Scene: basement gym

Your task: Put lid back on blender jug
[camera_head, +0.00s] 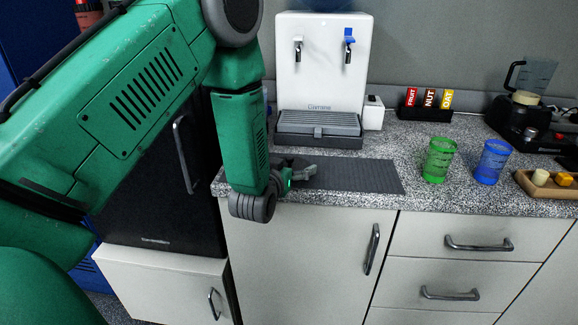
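The blender (522,112) stands at the right back of the counter, with a dark base. I cannot make out a separate lid. My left gripper (303,174) is low over the left end of a dark ribbed mat (370,176), far left of the blender. Its dark fingers point right, and I cannot tell whether they are apart or hold anything. My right gripper is not in view.
A green cup (438,160) and a blue cup (492,162) stand right of the mat. A wooden tray (545,191) with small cream and yellow pieces is at the right edge. A white water dispenser (320,75) and snack bars (428,100) stand behind. The mat's right part is clear.

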